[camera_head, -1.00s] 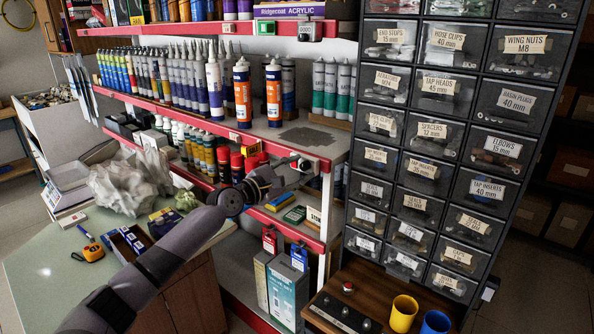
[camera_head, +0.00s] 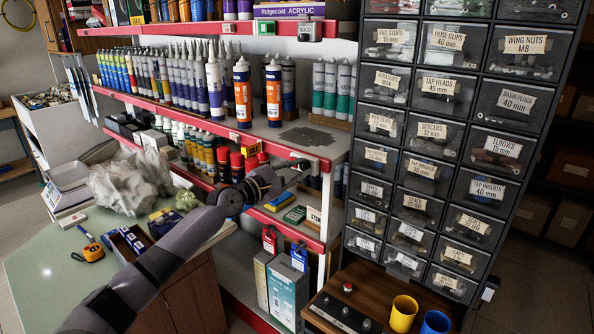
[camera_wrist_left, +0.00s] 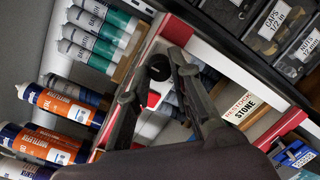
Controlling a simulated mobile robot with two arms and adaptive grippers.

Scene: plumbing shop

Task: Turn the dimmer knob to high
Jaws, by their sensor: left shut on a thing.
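The dimmer knob (camera_wrist_left: 160,67) is small, round and black. It sits near the right end of the red front edge of the middle shelf. In the head view my left gripper (camera_head: 303,165) reaches this shelf end from the left and mostly hides the knob. In the left wrist view my left gripper (camera_wrist_left: 154,75) has its two dark fingers around the knob, one on each side, shut on it. Any mark for the knob's setting is too small or hidden to read. My right gripper is in neither view.
Orange-labelled tubes (camera_head: 243,92) and green-labelled tubes (camera_head: 330,88) stand on the shelf above the gripper. Red-capped bottles (camera_head: 224,162) stand below, close to my wrist. A drawer cabinet (camera_head: 350,205) stands just right. A wooden panel with small black knobs (camera_head: 366,324) is lower down.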

